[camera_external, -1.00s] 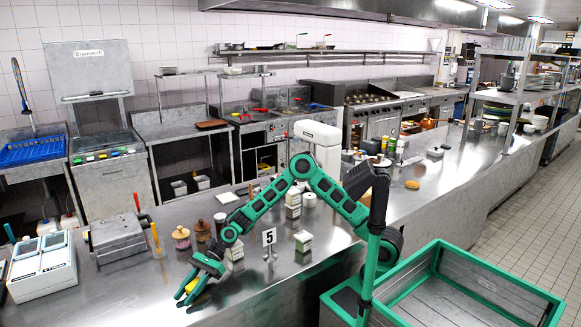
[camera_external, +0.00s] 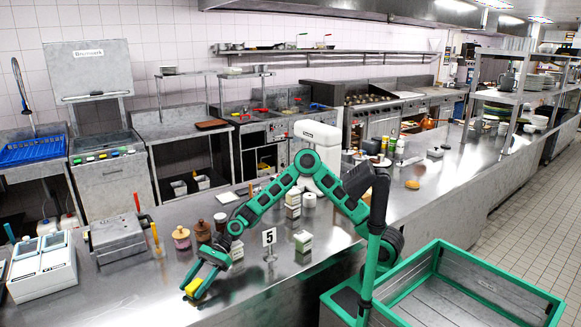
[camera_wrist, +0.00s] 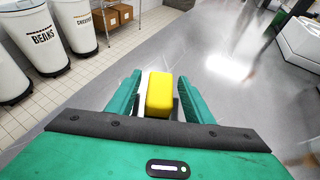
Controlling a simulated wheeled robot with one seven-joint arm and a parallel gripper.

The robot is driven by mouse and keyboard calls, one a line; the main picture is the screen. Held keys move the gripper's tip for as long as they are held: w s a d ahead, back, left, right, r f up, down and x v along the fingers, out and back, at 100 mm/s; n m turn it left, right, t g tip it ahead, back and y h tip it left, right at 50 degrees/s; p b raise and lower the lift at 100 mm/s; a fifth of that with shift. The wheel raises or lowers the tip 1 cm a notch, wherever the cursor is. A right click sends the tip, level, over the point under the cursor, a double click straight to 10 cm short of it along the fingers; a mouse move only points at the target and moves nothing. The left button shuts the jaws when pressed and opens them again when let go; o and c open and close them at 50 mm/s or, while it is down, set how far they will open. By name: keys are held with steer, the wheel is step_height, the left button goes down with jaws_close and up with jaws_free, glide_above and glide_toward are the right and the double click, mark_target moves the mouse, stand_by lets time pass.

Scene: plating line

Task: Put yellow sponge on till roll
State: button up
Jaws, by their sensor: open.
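The yellow sponge (camera_external: 193,288) lies on the steel counter near its front edge at the lower left. In the wrist view the sponge (camera_wrist: 159,94) sits between the two green fingers, with a small gap visible on each side. My gripper (camera_external: 197,292) is open around the sponge and points down; its spread fingers (camera_wrist: 160,80) also show in the wrist view.
A number 5 stand (camera_external: 269,242) and a small box (camera_external: 303,241) stand right of my gripper. Jars (camera_external: 182,237) stand behind it, and a metal press (camera_external: 117,240) is to the left. The counter (camera_external: 150,290) left of the sponge is clear.

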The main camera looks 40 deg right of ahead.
steer(key=shift+o, duration=0.5)
steer(key=shift+v, duration=1.75)
steer(key=shift+d+f, duration=0.1)
steer(key=shift+f, duration=0.05)
step_height(320, 180, up, 15)
steer(key=t+h, duration=0.5)
steer(key=h, duration=0.6)
glide_above(198, 281)
step_height(198, 281, down, 4)
steer(key=shift+s+a+f, duration=0.1)
steer(key=shift+a+f, duration=0.15)
steer(key=shift+f, duration=1.75)
steer(key=shift+s+a+f, duration=0.1)
steer(key=shift+a+f, duration=0.15)
steer(key=shift+f, duration=1.7)
steer(key=shift+a+f, duration=0.25)
steer(key=shift+f, duration=1.75)
